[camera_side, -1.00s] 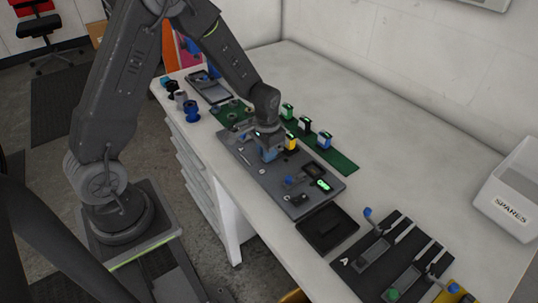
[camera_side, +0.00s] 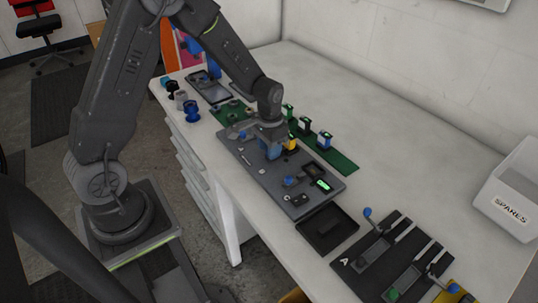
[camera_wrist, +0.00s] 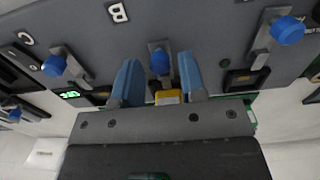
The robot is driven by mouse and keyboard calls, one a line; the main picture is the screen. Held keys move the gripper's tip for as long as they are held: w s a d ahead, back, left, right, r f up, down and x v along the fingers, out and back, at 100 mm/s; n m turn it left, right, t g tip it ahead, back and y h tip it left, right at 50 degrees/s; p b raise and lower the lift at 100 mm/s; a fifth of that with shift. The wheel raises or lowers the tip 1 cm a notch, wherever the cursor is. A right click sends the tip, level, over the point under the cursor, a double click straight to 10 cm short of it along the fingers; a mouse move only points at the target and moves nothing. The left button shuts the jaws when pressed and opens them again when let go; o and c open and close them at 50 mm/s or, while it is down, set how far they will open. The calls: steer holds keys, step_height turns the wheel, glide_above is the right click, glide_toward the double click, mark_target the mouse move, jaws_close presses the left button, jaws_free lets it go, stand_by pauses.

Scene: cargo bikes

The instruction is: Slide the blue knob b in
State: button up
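The grey panel (camera_side: 310,205) lies on the bench, with stations lettered A, B and C. In the wrist view, blue knob b (camera_wrist: 159,62) stands on its slide beside the letter B, between the two blue fingers of my gripper (camera_wrist: 159,77). The fingers are apart, with gaps to the knob on both sides. A yellow block (camera_wrist: 169,97) sits just beyond it, also between the fingers. In the side view my gripper (camera_side: 271,151) is over the panel's middle and hides knob b.
Neighbouring blue knobs stand either side, one by C (camera_wrist: 54,65) and another (camera_wrist: 287,30) at the other end. A green strip (camera_side: 340,160) with coloured blocks lies behind the panel. A dark tray (camera_side: 327,229) and a white spares bin (camera_side: 510,190) are to the right.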

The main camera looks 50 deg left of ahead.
steer(key=shift+r, duration=1.65)
steer(key=s+r, duration=0.3)
steer(key=s, duration=0.3)
steer(key=s+d+r+t, duration=0.2)
steer(key=s+d+r, duration=0.1)
steer(key=s+r, duration=0.3)
steer(key=s+d+r+t, duration=0.3)
steer(key=s+r, duration=0.4)
steer(key=r, duration=0.4)
steer(key=shift+d+r+t, duration=0.25)
steer(key=shift+d+t, duration=0.05)
steer(key=shift+d, duration=0.4)
stand_by(1.7)
